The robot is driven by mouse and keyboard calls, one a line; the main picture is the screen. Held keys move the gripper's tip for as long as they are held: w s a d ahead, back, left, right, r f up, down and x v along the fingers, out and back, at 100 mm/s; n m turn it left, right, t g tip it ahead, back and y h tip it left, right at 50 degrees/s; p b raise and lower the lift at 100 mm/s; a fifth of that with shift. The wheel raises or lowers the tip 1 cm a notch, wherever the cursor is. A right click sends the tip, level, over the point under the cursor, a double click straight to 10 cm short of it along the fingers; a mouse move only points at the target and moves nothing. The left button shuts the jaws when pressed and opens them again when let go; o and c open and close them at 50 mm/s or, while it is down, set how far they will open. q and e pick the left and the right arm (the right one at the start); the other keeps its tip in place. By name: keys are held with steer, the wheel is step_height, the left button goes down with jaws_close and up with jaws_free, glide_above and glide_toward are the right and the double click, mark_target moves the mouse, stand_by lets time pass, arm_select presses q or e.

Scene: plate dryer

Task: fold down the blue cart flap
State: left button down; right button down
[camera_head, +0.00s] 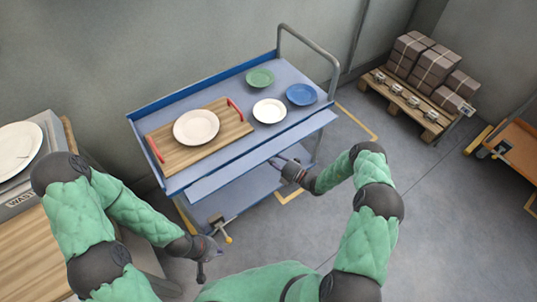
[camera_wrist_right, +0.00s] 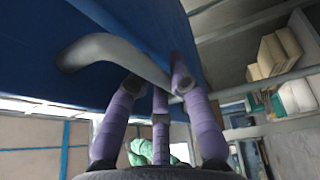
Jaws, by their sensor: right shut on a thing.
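The blue cart (camera_head: 148,109) stands against the wall. Its flap (camera_head: 262,156) is a long strip along the near side, raised about level with the top. My right gripper (camera_head: 281,163) is at the flap's near edge, partly under it. In the right wrist view, the blue underside (camera_wrist_right: 125,25) is overhead, and a grey curved lever (camera_wrist_right: 105,50) hangs below it. The purple fingers of my right gripper (camera_wrist_right: 157,88) are closed around the lever's end. My left gripper (camera_head: 206,258) hangs apart from the cart, near its lower left corner; its opening is unclear.
A wooden tray (camera_head: 230,118) with a white plate (camera_head: 196,127) stands on the cart, beside green (camera_head: 260,78), white (camera_head: 269,111) and blue (camera_head: 301,94) plates. A wooden counter (camera_head: 32,255) is at left. A pallet of boxes (camera_head: 420,114) stands at right; floor between is clear.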

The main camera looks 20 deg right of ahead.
steer(key=shift+s+d+r+h+p, duration=0.1)
steer(key=shift+r+h+p, duration=0.2)
steer(key=shift+p, duration=0.05)
steer(key=c, duration=1.4)
jaws_free()
steer(key=v, duration=1.2)
steer(key=shift+d, duration=0.1)
